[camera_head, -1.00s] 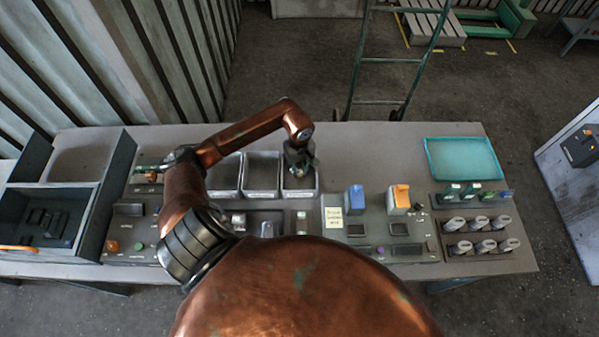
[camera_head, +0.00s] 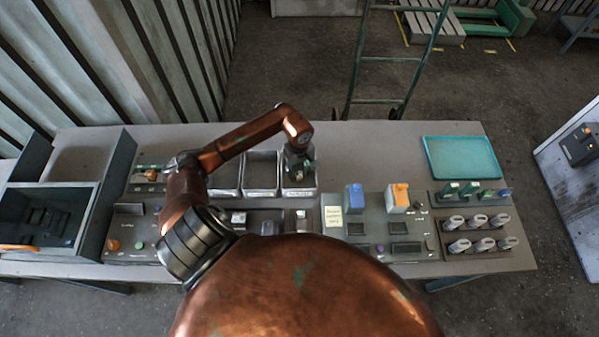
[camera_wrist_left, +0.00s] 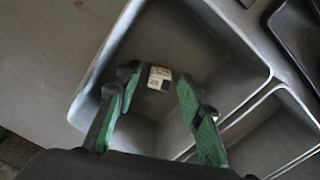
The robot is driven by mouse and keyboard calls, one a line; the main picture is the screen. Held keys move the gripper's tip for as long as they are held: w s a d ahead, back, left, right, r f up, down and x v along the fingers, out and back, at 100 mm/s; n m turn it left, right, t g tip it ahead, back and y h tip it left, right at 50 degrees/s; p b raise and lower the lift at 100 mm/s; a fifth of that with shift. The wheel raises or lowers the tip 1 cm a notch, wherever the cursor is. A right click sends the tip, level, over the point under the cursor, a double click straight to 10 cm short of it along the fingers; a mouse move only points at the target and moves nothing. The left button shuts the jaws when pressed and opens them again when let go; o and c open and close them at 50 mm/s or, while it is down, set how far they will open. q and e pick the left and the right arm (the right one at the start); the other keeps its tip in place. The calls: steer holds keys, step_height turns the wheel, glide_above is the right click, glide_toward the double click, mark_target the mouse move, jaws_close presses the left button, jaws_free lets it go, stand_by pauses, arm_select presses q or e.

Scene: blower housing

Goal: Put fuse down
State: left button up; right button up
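The fuse (camera_wrist_left: 160,78) is a small pale block with dark printing. In the left wrist view it shows between the two green fingers, over the inside of a grey bin (camera_wrist_left: 240,47). My left gripper (camera_wrist_left: 158,84) is open, with a gap visible on both sides of the fuse. Whether the fuse rests on the bin floor is hard to tell. In the head view my left gripper (camera_head: 299,172) points down into the rightmost of three grey bins (camera_head: 300,192). My right gripper is not in view.
The other two bins (camera_head: 262,192) stand to the left. A rack of several fuses (camera_head: 478,243) and a teal tray (camera_head: 460,157) are at the right.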

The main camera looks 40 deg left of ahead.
mark_target(299, 173)
arm_select(q)
steer(key=shift+r, duration=0.1)
steer(key=shift+w+a+r, duration=0.1)
steer(key=shift+r, duration=0.25)
step_height(299, 173, up, 11)
steer(key=b, duration=0.2)
steer(key=shift+r, duration=0.2)
